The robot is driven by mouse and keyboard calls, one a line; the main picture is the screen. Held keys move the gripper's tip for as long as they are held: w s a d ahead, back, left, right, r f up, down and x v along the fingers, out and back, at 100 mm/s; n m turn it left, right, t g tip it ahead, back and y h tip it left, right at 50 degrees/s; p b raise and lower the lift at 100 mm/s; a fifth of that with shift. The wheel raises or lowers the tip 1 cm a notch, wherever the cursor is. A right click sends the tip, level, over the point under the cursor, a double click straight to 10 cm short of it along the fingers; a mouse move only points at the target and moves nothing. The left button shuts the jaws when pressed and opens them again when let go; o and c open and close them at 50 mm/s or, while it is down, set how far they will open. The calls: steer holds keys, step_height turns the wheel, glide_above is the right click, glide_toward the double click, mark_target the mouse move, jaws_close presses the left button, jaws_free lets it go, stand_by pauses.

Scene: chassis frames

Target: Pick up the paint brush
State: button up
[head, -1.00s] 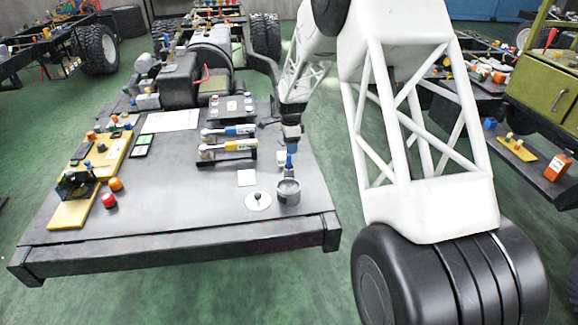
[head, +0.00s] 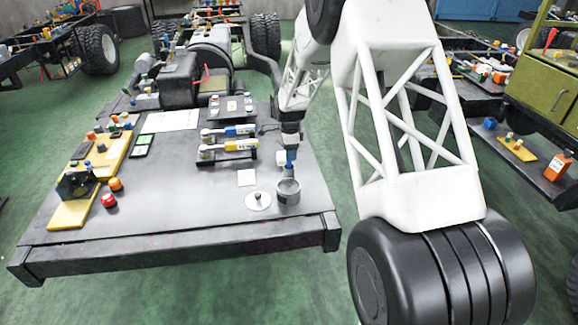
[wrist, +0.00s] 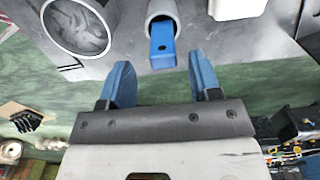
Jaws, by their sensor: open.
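The paint brush is most likely the blue handle (wrist: 162,45) with a slot near its end, standing up out of a small grey holder (wrist: 163,12) in the wrist view. Its bristles are hidden. My gripper (wrist: 160,66) is open, with one blue finger on either side of the handle's line. The handle end lies between or just beyond the fingertips, and I see no contact.
Tools on a rack (head: 228,146) lie behind. The table's front middle is clear.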

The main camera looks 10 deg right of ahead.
steer(key=shift+w+a+f, duration=0.1)
steer(key=shift+f, duration=1.2)
steer(key=shift+w+f, duration=0.1)
steer(key=shift+f, duration=1.2)
steer(key=c, duration=1)
steer(key=shift+r, duration=5.05)
